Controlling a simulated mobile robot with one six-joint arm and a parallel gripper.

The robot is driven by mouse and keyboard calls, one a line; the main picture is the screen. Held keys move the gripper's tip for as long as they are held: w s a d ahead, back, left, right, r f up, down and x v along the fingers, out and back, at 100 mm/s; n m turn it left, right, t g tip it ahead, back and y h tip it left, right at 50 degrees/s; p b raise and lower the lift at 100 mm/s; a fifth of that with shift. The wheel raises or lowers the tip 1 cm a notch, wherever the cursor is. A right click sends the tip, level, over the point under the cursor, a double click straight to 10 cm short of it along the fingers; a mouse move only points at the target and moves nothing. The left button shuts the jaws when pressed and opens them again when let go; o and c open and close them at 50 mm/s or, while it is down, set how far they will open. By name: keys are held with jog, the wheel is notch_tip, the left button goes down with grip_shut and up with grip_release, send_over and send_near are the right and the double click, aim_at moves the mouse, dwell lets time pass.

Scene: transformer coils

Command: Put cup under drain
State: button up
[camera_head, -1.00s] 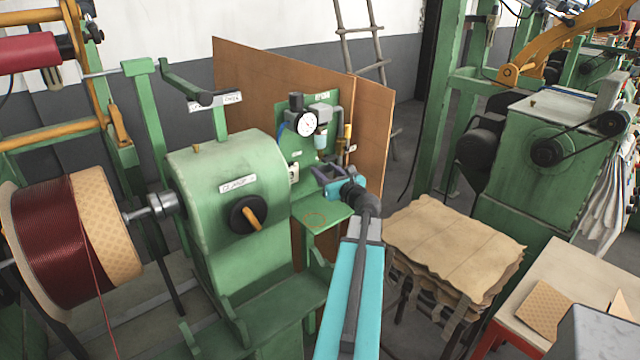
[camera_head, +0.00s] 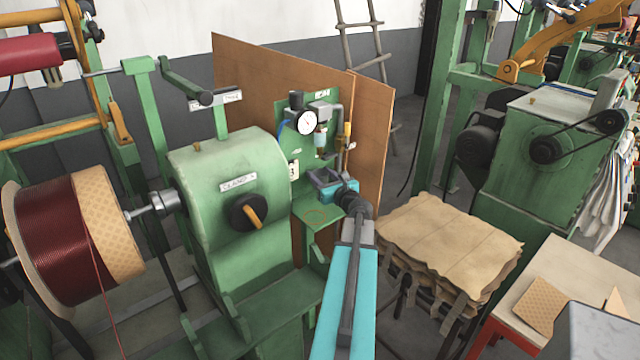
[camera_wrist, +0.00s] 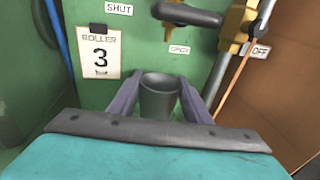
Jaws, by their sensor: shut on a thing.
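A dark grey cup (camera_wrist: 159,97) stands upright between the two fingers of my gripper (camera_wrist: 160,100) in the wrist view. My gripper is shut on it. In the head view my gripper (camera_head: 321,178) is in front of the green panel (camera_head: 288,150), above the small green shelf (camera_head: 324,213); the cup is hard to make out there. In the head view a clear bowl (camera_head: 321,140) hangs above my gripper.
A "ROLLER 3" card (camera_wrist: 100,53) is on the panel at left. The shelf has a faint ring mark. A brown board (camera_head: 372,135) closes the right side.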

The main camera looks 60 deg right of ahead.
notch_tip(320, 180, down, 2)
jog(key=shift+f+p, duration=0.2)
jog(key=shift+p, duration=0.15)
jog(key=shift+w+f+p, duration=0.2)
jog(key=shift+f+p, duration=0.2)
jog(key=shift+f, duration=0.05)
jog(key=shift+f+b, duration=0.25)
jog(key=shift+b, duration=0.05)
jog(key=o, duration=1.1)
jog(key=shift+c, duration=0.2)
jog(key=shift+r+p, duration=0.3)
